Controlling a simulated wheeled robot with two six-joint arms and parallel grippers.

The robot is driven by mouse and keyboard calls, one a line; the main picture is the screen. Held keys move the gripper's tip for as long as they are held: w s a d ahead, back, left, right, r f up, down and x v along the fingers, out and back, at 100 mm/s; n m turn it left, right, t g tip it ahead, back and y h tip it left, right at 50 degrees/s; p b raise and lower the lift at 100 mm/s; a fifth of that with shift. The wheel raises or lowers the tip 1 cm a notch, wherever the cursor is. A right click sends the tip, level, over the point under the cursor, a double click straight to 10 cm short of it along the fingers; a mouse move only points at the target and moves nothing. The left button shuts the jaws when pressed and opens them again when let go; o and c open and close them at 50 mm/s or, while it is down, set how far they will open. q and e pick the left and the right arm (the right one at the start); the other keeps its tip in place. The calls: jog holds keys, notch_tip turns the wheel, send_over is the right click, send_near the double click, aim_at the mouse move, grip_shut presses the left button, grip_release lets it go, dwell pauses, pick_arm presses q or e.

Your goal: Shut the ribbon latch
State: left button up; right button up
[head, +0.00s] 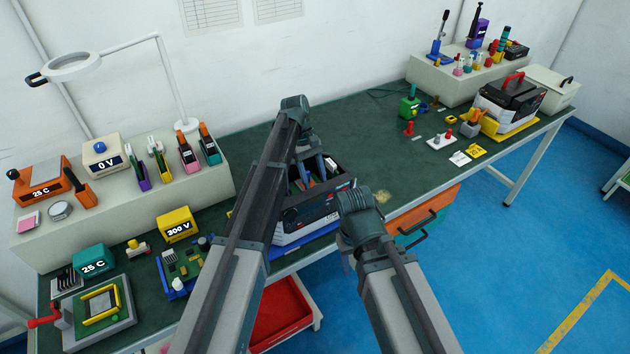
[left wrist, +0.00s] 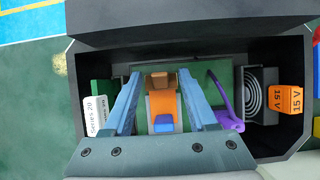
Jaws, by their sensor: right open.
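In the left wrist view, an open black case (left wrist: 284,62) holds a green board (left wrist: 205,72). An orange latch with a blue tab (left wrist: 163,107) stands on the board; I take it to be the ribbon latch. My left gripper (left wrist: 160,74) is open, one blue finger on each side of the latch, with small gaps visible. Whether the latch is up or down I cannot tell. In the head view the case (head: 300,216) sits at the bench's front edge, partly hidden by my left arm. My right gripper (head: 346,255) is open and empty, in front of the case's right side.
Inside the case are a purple cable (left wrist: 230,124), a grey fan-like part (left wrist: 257,96), an orange 15 V block (left wrist: 291,99) and a Series 20 label (left wrist: 96,117).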

pick_arm(q)
jog(key=shift+r, duration=0.1)
pick_arm(e)
jog(key=shift+r, duration=0.15)
pick_arm(q)
jog(key=p+v, duration=1.2)
jog(key=v, duration=0.1)
jog(key=shift+w+a+r, duration=0.2)
pick_arm(e)
notch_tip(320, 180, up, 12)
pick_arm(q)
jog(key=shift+s, duration=0.1)
